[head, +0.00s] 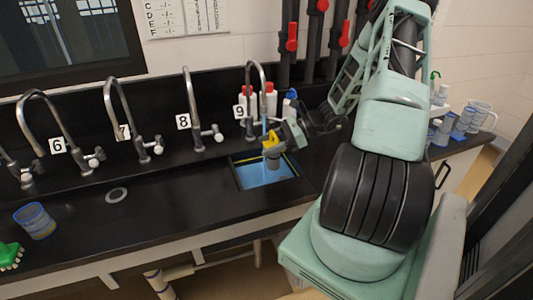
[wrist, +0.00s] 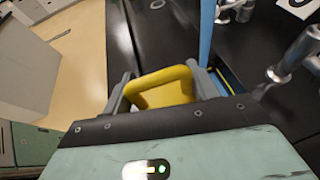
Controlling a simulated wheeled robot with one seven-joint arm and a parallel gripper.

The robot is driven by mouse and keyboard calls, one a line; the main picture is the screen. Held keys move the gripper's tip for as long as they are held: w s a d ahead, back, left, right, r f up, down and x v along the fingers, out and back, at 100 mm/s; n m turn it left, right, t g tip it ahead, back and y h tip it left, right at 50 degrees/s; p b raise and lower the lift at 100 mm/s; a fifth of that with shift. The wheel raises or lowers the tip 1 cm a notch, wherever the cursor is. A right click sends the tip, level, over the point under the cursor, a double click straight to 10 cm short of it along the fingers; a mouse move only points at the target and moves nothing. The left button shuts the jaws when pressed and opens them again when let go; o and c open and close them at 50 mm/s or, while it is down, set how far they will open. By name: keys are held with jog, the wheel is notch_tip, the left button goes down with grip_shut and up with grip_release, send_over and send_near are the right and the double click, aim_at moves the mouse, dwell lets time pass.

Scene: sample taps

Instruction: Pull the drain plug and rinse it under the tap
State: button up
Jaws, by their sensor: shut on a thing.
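My gripper (head: 277,141) is shut on the yellow handle of the drain plug (head: 271,150), held over the sink (head: 246,182) under tap 9. In the wrist view the yellow plug handle (wrist: 160,88) sits between both fingers. A grey lower part of the plug hangs below the yellow in the head view. Tap 9 (head: 250,75) arches above, and a blue water stream (head: 264,112) comes down from it close to the plug. In the wrist view the stream (wrist: 206,32) passes just right of the handle. I cannot tell whether it touches the plug. The sink floor shows blue.
Taps 8 (head: 187,95), 7 and 6 stand along the bench to the left. Red-capped bottles (head: 245,97) stand behind tap 9. A blue-rimmed beaker (head: 35,221) and a green item (head: 9,256) lie left. Glassware (head: 480,115) stands right. The front bench is mostly clear.

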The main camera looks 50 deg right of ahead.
jog(key=shift+s+a+p, duration=0.15)
jog(key=shift+s+a, duration=0.25)
jog(key=shift+s, duration=0.4)
jog(key=shift+s+a+p, duration=0.15)
jog(key=shift+s+a, duration=0.3)
jog(key=shift+s, duration=0.35)
jog(key=shift+s+a+p, duration=0.15)
jog(key=shift+s+a, duration=0.25)
jog(key=shift+s, duration=0.4)
jog(key=s+a+r+p, duration=0.2)
jog(key=s+r+p, duration=0.2)
jog(key=shift+s, duration=0.25)
jog(key=shift+a, duration=0.1)
dwell(0.6)
